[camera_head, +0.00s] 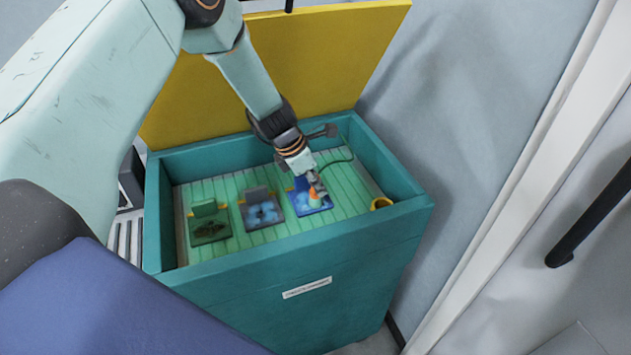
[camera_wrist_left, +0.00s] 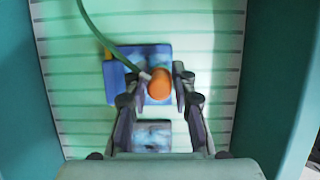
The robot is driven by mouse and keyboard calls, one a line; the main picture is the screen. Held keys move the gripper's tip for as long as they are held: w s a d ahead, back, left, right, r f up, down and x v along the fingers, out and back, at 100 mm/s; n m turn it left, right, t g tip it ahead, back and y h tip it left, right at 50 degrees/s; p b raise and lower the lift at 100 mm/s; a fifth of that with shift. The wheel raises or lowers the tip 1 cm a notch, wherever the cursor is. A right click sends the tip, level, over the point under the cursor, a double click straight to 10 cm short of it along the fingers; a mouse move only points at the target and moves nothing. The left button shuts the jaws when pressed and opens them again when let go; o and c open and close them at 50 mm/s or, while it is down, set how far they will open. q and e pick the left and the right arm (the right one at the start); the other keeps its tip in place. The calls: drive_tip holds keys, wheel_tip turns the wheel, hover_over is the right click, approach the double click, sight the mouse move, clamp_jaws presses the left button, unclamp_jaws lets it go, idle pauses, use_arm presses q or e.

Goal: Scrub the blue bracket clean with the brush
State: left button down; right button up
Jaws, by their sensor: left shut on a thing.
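The blue bracket (camera_head: 299,206) lies on the slatted floor of the teal bin, with pale foam-like patches on it. It also shows in the left wrist view (camera_wrist_left: 119,88), partly hidden by the gripper. My left gripper (camera_head: 316,184) points down over the blue bracket. It is shut on the brush, whose orange part (camera_head: 313,194) shows between the fingertips, above a paler lower part. In the left wrist view the orange end (camera_wrist_left: 159,84) sits between the fingers (camera_wrist_left: 164,76) over the bracket. Whether the bristles touch the bracket is unclear. My right gripper is out of view.
The teal bin (camera_head: 300,255) has high walls around the work, with a yellow lid (camera_head: 330,60) raised behind. A grey bracket (camera_head: 258,194) with foam and a green bracket (camera_head: 205,209) stand to the left. A yellow ring-like item (camera_head: 381,203) is at right. A green hose (camera_wrist_left: 93,28) lies nearby.

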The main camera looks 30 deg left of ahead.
use_arm(q)
drive_tip(key=shift+s+a, duration=0.85)
drive_tip(key=shift+s, duration=0.2)
drive_tip(key=shift+s+a+p, duration=0.75)
drive_tip(key=shift+s+a, duration=0.25)
drive_tip(key=shift+s, duration=0.05)
drive_tip(key=shift+w+d+f, duration=0.1)
drive_tip(key=shift+w+d, duration=1.95)
drive_tip(key=shift+w, duration=0.2)
wheel_tip(320, 180, up, 7)
drive_tip(key=p, duration=0.7)
drive_tip(key=shift+r, duration=0.2)
drive_tip(key=shift+f, duration=0.1)
